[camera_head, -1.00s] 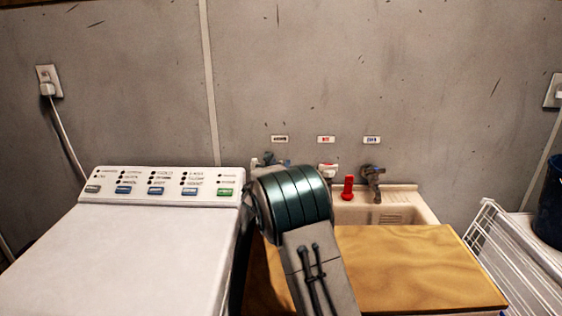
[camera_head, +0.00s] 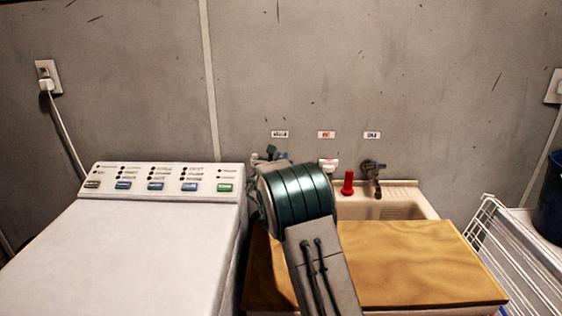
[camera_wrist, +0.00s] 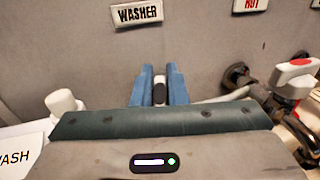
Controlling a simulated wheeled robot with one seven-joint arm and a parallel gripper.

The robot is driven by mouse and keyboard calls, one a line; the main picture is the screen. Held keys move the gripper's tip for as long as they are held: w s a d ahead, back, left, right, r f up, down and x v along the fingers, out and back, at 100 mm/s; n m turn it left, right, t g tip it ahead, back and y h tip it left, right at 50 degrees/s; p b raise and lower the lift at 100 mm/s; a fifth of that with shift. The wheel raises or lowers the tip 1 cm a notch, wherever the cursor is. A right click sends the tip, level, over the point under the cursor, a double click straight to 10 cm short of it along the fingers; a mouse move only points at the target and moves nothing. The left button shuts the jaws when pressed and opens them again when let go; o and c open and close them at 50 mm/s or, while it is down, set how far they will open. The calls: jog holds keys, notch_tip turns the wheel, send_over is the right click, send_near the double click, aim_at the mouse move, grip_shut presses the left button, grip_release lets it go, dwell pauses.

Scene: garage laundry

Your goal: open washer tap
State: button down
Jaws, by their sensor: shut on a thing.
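The WASHER label (camera_wrist: 137,13) is on the wall above my gripper in the wrist view. The washer tap (camera_wrist: 160,92) shows only as a small dark and pale piece between my blue fingers; the rest is hidden. My gripper (camera_wrist: 160,74) is shut on this piece. My arm hides most of the tap there.
The hot tap (camera_wrist: 294,78), with a red and white handle, is close at right. Another tap (camera_head: 374,172) and a red object (camera_head: 348,183) are at the sink (camera_head: 425,203). The white washer (camera_head: 120,255) stands left; a wooden board (camera_head: 420,262) lies in front.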

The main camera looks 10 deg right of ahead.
jog(key=shift+a+f+n+t+y+b, duration=0.1)
jog(key=shift+n+t+y+b, duration=0.45)
jog(key=shift+b, duration=1.1)
jog(key=shift+a+f+n+g+y+b, duration=0.1)
jog(key=shift+n+y+b, duration=0.15)
jog(key=shift+y+b, duration=1)
jog(key=n+b, duration=0.1)
jog(key=b, duration=0.2)
jog(key=shift+r+t+y+b, duration=0.25)
jog(key=shift+r+y+b, duration=0.05)
jog(key=shift+r+b, duration=0.1)
jog(key=c, duration=1.4)
grip_release()
jog(key=shift+c, duration=0.2)
jog(key=shift+f, duration=0.1)
jog(key=shift+s+a+f, duration=0.1)
jog(key=shift+s, duration=0.15)
jog(key=s+a+b, duration=0.1)
jog(key=s+a, duration=0.1)
jog(key=s, duration=1.1)
jog(key=shift+a, duration=0.2)
